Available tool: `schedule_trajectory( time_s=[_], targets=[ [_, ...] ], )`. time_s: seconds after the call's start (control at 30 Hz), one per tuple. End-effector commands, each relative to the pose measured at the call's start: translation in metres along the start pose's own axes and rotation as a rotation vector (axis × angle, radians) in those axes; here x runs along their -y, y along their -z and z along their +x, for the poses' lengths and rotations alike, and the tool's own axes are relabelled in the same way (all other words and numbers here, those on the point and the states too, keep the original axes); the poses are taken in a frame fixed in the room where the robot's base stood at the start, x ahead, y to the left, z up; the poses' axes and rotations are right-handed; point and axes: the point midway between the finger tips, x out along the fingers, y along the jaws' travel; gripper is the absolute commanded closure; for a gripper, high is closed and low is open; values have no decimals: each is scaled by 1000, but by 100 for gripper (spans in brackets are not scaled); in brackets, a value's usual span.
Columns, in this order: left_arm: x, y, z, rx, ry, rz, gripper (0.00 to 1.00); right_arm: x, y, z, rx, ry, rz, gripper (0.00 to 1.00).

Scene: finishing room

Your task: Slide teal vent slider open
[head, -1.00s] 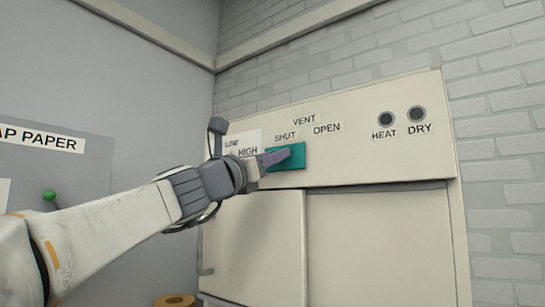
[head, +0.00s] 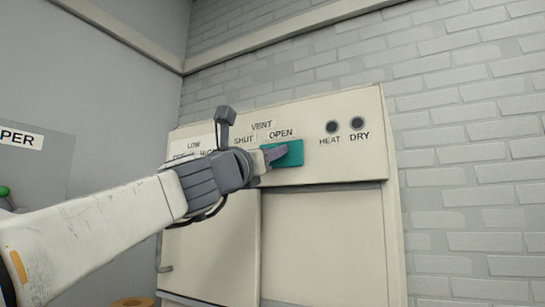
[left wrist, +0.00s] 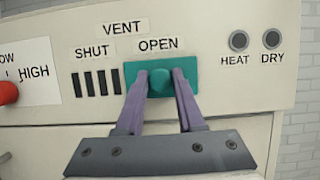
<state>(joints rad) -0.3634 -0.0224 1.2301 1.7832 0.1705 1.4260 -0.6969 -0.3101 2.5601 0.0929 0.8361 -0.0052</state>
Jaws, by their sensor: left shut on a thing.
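The teal vent slider (head: 293,158) is on the upper panel of a cream cabinet. In the head view it lies under the OPEN label (head: 281,133). In the left wrist view the slider (left wrist: 189,86) is a teal plate with a round knob, directly below OPEN, and dark vent slots (left wrist: 96,83) show under SHUT. My left gripper (head: 278,153) is shut on the knob; its purple fingers (left wrist: 160,84) stand on either side of it. My right gripper is not in view.
Two dark round HEAT and DRY buttons (head: 344,125) are right of the slider. A red knob (left wrist: 8,92) is at the left by a LOW/HIGH label. Cabinet doors (head: 322,240) are below. A green-knobbed lever (head: 4,191) is at the far left.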

Motion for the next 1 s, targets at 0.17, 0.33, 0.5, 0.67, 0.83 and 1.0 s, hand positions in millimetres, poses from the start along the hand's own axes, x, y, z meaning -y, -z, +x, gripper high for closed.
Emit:
schedule_trajectory(
  time_s=[0.17,0.33,0.5,0.67,0.83,1.0],
  targets=[
    [4,1,0,-1,14,-4,100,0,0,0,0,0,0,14],
    [3,1,-1,-1,11,-3,34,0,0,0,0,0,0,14],
    [0,0,-1,-1,7,-2,34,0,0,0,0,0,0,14],
    [0,1,-7,0,5,-1,34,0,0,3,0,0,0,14],
    [0,3,-34,1,5,0,34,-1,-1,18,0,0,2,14],
    [-1,3,-69,1,4,1,34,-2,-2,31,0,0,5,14]
  ],
)
